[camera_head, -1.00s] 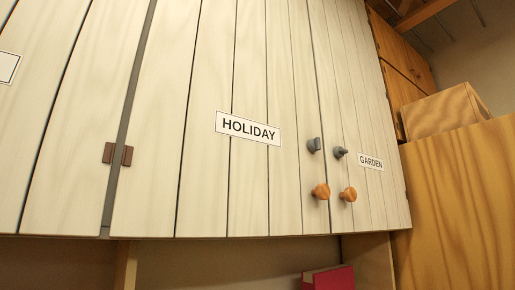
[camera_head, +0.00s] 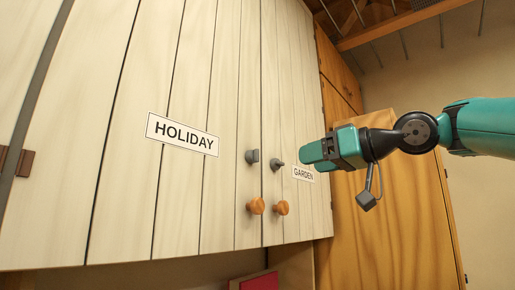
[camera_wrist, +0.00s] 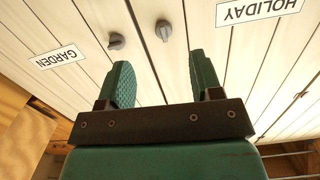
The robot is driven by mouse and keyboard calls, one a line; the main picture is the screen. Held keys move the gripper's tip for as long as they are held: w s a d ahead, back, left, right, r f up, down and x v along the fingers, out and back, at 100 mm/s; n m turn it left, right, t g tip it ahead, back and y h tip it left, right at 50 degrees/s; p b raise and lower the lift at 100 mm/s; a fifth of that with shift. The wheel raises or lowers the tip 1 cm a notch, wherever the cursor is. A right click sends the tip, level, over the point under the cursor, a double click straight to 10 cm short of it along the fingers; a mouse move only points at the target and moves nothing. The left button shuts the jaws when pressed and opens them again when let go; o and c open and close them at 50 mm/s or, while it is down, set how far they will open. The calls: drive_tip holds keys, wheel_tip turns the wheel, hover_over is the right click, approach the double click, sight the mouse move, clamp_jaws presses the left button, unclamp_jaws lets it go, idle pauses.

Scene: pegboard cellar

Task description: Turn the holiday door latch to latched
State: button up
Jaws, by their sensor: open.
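The holiday door (camera_head: 180,190) is a pale plank door with a HOLIDAY label (camera_head: 182,134). Its grey latch (camera_head: 252,157) is near its right edge, with its tab looking roughly upright in the head view. In the wrist view, which is upside down, the holiday latch (camera_wrist: 164,30) lies ahead, between and beyond the fingertips. My gripper (camera_head: 318,152) is right of the latch in the head view, in front of the garden door. In the wrist view my gripper (camera_wrist: 159,70) has its teal fingers apart, with nothing between them and not touching the latch.
The garden door's similar grey latch (camera_head: 277,165) sits close beside, with its GARDEN label (camera_head: 303,174). Orange round knobs (camera_head: 255,206) (camera_head: 282,208) are below the latches. A brown wooden cabinet (camera_head: 385,235) stands at the right.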

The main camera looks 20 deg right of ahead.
wheel_tip(320, 180, up, 4)
drive_tip(key=s+d, duration=0.1)
drive_tip(key=p, duration=0.7)
approach(258, 154)
drive_tip(key=shift+n+t, duration=0.4)
drive_tip(key=x, duration=0.9)
drive_tip(key=shift+f, duration=0.1)
drive_tip(key=shift+w+a+f, duration=0.15)
drive_tip(key=shift+w+a, duration=0.15)
drive_tip(key=shift+w, duration=0.15)
drive_tip(key=c, duration=0.9)
